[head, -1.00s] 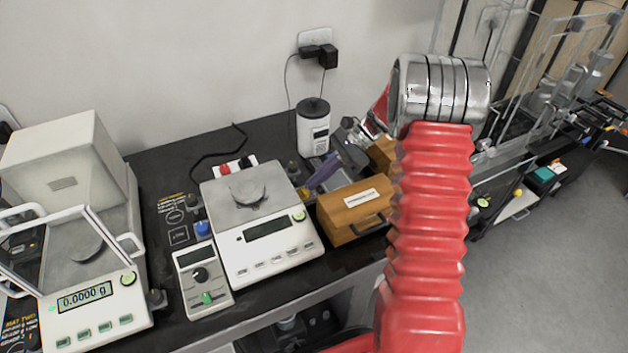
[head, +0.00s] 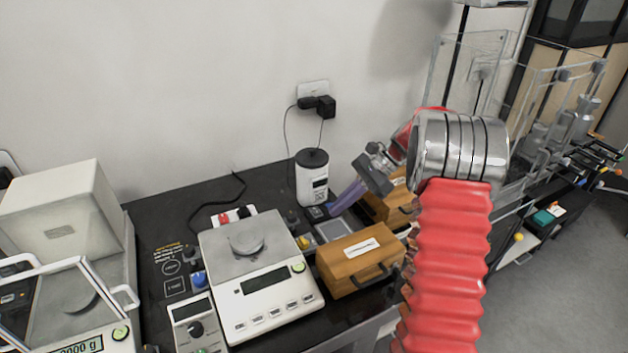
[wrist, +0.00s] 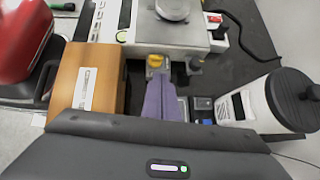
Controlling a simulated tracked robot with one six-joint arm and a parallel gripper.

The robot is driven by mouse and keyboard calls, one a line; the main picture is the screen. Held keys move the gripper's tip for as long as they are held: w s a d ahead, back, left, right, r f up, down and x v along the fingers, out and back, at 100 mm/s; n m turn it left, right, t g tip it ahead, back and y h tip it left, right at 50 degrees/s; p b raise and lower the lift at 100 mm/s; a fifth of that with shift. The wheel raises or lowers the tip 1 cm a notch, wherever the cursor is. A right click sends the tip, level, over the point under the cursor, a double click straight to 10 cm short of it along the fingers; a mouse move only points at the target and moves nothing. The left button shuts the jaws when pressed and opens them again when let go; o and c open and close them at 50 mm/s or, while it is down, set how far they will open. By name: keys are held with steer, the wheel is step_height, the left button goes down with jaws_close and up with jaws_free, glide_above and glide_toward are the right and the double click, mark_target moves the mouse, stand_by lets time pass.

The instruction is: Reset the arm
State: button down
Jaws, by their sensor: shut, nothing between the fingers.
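My red ribbed arm with a metal collar rises at the right of the head view and bends over the bench. My gripper (head: 334,208) shows beyond it, with a grey body and purple fingers pointing down and left. In the wrist view the purple fingers (wrist: 160,86) are closed together, with nothing between them. They are over the bench, between a wooden box (head: 360,262) and a white canister with a dark lid (head: 312,184). Whether the fingertips touch anything cannot be told.
A white balance with a round pan (head: 262,285) stands left of the box. A boxy balance with a glass shield (head: 60,215) is at far left. A wall plug (head: 318,103) hangs behind. Clear glass enclosures (head: 525,110) stand right of my arm. Bare black bench (head: 165,215) lies back left.

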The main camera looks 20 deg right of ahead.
steer(key=s+a+r+n+t+h, duration=0.1)
steer(key=s+a+r+n+h, duration=0.3)
steer(key=s+a+r+n, duration=0.4)
steer(key=s+a+r+n+t+h, duration=0.1)
steer(key=s+a+r+n+h, duration=0.3)
steer(key=s, duration=0.6)
steer(key=s+a+r+n+t+h, duration=0.1)
steer(key=s+a+n+t, duration=0.2)
steer(key=s+n, duration=0.3)
steer(key=s, duration=0.3)
